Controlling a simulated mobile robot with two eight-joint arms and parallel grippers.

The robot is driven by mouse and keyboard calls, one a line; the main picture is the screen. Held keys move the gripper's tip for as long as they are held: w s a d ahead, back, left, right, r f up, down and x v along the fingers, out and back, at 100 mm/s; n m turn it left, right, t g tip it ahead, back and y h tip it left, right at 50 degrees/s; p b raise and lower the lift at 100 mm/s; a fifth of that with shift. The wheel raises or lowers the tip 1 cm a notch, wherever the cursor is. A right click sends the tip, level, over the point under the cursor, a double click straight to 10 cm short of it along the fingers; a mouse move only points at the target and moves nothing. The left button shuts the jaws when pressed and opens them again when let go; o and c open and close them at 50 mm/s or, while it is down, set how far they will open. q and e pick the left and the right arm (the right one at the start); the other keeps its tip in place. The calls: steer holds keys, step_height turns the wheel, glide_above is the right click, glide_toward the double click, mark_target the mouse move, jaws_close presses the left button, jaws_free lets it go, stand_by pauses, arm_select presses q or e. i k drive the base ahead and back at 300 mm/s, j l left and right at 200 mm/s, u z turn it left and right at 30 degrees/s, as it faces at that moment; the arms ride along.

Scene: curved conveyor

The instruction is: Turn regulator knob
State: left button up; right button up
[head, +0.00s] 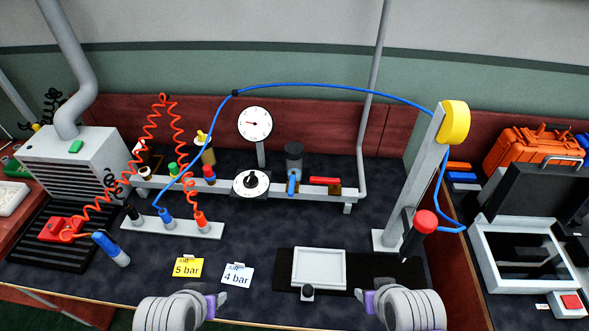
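The regulator knob (250,178) is a black knob on a round white dial plate, mounted at the front of a grey manifold rail in the middle of the bench. A round white pressure gauge (255,124) with a red needle stands on a post just behind it. My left gripper (217,298) is at the front edge of the bench, below and left of the knob and apart from it. My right gripper (364,296) is at the front edge, below and right of the knob. Both look empty; their fingers are small and partly hidden by the wrists.
Yellow "5 bar" (188,267) and white "4 bar" (237,275) cards lie in front of the knob. A white tray (319,268) sits on a black mat at right. A post with a red knob (425,221) stands further right. Red coiled and blue hoses arch over the bench.

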mark_target(250, 182)
steer(key=j+z, duration=0.75)
steer(key=j, duration=0.25)
steer(key=k, duration=0.05)
